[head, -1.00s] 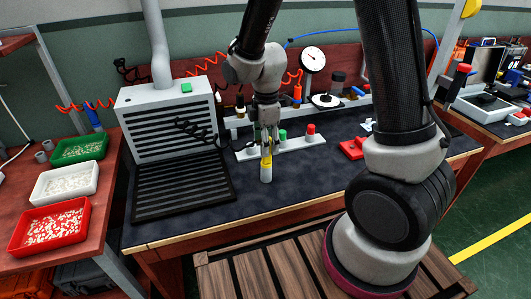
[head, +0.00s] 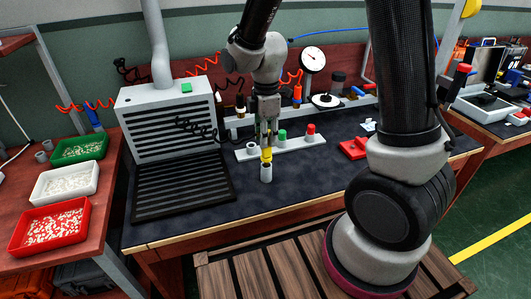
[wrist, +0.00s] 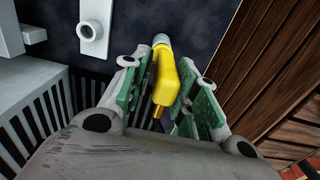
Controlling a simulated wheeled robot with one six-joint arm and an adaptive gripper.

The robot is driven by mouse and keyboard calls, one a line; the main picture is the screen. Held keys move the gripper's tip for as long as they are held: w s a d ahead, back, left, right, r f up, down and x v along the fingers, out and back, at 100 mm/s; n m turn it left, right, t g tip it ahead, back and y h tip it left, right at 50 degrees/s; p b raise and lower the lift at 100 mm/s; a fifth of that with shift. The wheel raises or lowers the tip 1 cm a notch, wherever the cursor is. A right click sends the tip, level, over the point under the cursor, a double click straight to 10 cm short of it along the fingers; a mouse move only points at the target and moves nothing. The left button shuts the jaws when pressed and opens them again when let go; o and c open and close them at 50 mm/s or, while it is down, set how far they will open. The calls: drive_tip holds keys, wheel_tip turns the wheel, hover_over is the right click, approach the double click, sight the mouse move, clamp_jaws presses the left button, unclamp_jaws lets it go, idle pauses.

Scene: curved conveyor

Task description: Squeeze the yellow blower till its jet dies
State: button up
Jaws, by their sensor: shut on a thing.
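The yellow blower (head: 266,154) is between the fingers of my gripper (head: 266,142), which is shut on it. Whether that end still touches the holder, I cannot tell. No jet of air is visible.
A white rail (head: 290,146) with green and red knobs lies just behind the holder. A slatted grey extraction box (head: 165,120) stands to the left. A red block (head: 353,149) lies to the right. The mat in front of the holder is clear.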

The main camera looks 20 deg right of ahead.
drive_tip(key=shift+r, duration=3.15)
